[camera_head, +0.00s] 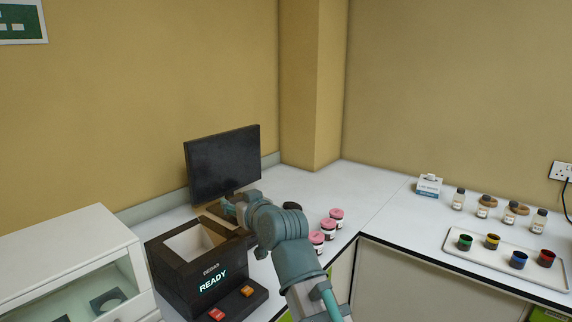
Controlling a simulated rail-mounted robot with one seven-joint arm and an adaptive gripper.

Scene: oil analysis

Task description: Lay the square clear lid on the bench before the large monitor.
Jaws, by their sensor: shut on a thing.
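The large monitor (222,163) stands at the back of the white bench, against the corner of the walls. My gripper (229,208) is in front of the monitor's lower edge, at the back right of the dark degas box (178,257). It is shut on what I take to be the square clear lid; the lid's outline is too faint to make out here. The box shows a pale square opening in its top and a READY display on its front. My arm hides part of the bench to the right of the box.
Several pink-lidded jars (329,225) stand right of my arm. A white glass-fronted cabinet (75,265) is at the left. A tray (480,262) with coloured cups, several bottles (459,199) and a small box (429,186) are at the right. The bench (375,185) is clear near the corner.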

